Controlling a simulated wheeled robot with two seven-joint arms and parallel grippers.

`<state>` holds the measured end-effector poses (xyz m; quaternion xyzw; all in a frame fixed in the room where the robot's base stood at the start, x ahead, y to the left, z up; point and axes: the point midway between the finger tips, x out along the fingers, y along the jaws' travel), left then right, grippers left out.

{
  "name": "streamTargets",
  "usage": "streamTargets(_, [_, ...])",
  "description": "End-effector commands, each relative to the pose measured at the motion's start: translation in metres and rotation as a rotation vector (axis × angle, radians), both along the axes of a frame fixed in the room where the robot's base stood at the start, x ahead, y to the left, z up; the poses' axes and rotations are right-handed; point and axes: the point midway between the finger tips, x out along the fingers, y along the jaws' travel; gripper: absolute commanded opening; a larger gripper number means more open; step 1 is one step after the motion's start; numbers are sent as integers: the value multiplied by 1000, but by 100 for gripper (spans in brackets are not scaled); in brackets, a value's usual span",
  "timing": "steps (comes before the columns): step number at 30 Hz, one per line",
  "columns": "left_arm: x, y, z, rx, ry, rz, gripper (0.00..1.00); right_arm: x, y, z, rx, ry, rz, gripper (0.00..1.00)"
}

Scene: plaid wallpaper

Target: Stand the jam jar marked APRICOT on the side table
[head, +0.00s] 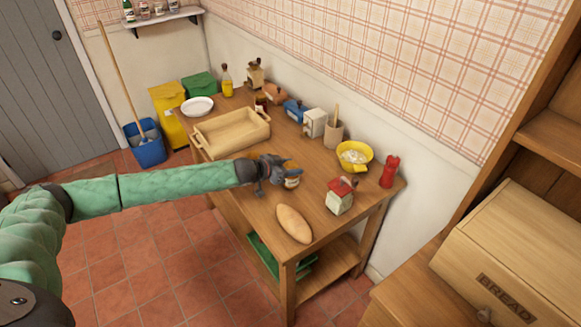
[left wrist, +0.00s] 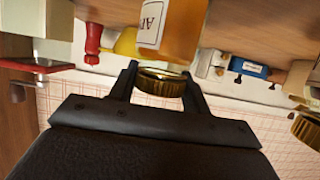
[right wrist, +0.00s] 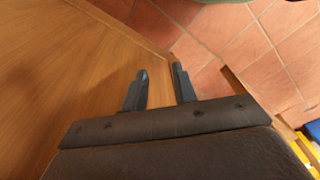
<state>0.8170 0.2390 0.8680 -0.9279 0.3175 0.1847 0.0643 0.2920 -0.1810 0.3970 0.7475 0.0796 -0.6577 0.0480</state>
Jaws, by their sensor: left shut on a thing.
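In the left wrist view the jar (left wrist: 182,28) has orange contents and a white label (left wrist: 151,22) with letters starting "AP"; the rest is turned away. The lid (left wrist: 162,82) sits between the two fingers. The jar looks upright; I cannot tell whether its base touches the table. My right gripper (right wrist: 160,88) is open and empty above a wooden surface (right wrist: 85,75); it is not visible in the head view.
A wooden tray (head: 232,136) lies left of the jar. A loaf (head: 293,223), a red-topped box (head: 340,196), a yellow bowl (head: 354,156) and a red bottle (head: 389,171) are nearby. Another gold lid (left wrist: 307,128) shows in the left wrist view. A bread box (head: 520,262) stands right.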

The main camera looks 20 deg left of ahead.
Motion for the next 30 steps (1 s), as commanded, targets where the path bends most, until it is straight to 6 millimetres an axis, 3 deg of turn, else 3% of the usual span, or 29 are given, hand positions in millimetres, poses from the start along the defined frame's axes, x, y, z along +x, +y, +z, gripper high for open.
streamTargets(1, [0,0,0,0,0,0,53,0,0,0,0,0,0,28])
streamTargets(3, [0,0,0,0,0,0,67,0,0,0,0,-1,0,28])
streamTargets(4, [0,0,0,0,0,0,69,1,0,0,0,-1,0,28])
streamTargets(14, [0,0,3,0,-1,0,69,1,0,1,0,-2,0,28])
streamTargets(19, [-11,9,5,1,1,0,69,0,0,-1,-1,9,-1,28])
streamTargets(23, [-25,20,13,1,-1,0,69,-1,5,22,7,14,-2,28])
streamTargets(30, [-52,42,27,2,0,1,69,15,12,60,14,8,-2,28])
